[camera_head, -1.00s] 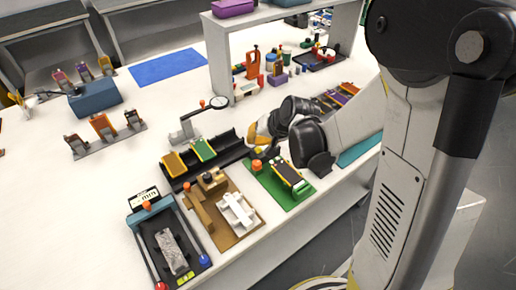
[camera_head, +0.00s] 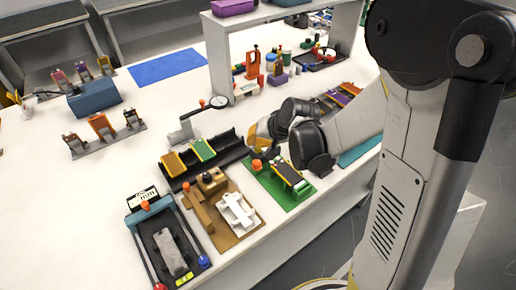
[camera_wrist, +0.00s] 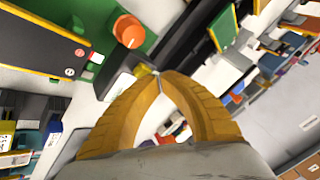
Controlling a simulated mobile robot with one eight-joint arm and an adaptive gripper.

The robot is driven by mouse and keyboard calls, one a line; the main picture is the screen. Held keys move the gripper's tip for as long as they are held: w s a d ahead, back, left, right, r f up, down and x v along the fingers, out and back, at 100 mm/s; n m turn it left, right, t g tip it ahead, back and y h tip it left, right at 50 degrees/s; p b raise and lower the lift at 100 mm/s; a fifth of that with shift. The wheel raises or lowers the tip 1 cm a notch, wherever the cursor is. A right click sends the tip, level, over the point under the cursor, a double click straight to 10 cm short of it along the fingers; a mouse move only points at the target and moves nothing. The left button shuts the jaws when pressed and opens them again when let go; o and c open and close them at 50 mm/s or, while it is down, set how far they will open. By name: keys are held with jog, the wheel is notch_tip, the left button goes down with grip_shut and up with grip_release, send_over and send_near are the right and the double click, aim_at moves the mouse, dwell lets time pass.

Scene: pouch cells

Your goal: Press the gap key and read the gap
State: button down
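The green board (camera_head: 276,190) carries an orange knob-like key (camera_head: 257,165) and a black-and-yellow piece (camera_head: 292,178). My gripper (camera_head: 255,149), with yellow fingers, is just behind that key, partly hidden by my wrist. In the wrist view my gripper (camera_wrist: 159,80) has its fingertips together with nothing between them. The orange key (camera_wrist: 129,30) is just beyond the tips and appears apart from them. A teal-framed gauge (camera_head: 132,220) at the lower left has its own orange key (camera_head: 146,206) and a white display showing "mm"; its number is too small to read. Which key is the gap key is not clear.
A brown board (camera_head: 222,240) with white and tan blocks lies between gauge and green board. A black tray (camera_head: 181,184) with yellow and green pieces stands behind. A white shelf (camera_head: 222,55) stands at the back.

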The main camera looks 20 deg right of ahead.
jog(key=shift+f+b, duration=0.45)
jog(key=shift+f, duration=0.05)
jog(key=shift+r, duration=0.1)
dwell(0.5)
jog(key=shift+r+p, duration=0.75)
jog(key=shift+r, duration=0.15)
jog(key=shift+r, duration=0.1)
notch_tip(320, 180, up, 5)
jog(key=p, duration=0.4)
dwell(0.4)
jog(key=s+r+n+h, duration=0.1)
jog(key=s+r, duration=0.4)
jog(key=s, duration=0.5)
jog(key=s+r+n+h, duration=0.2)
jog(key=s+r, duration=0.4)
jog(key=s, duration=0.5)
jog(key=shift+d+r+n, duration=0.25)
jog(key=shift+d+n, duration=0.1)
jog(key=shift+n, duration=0.25)
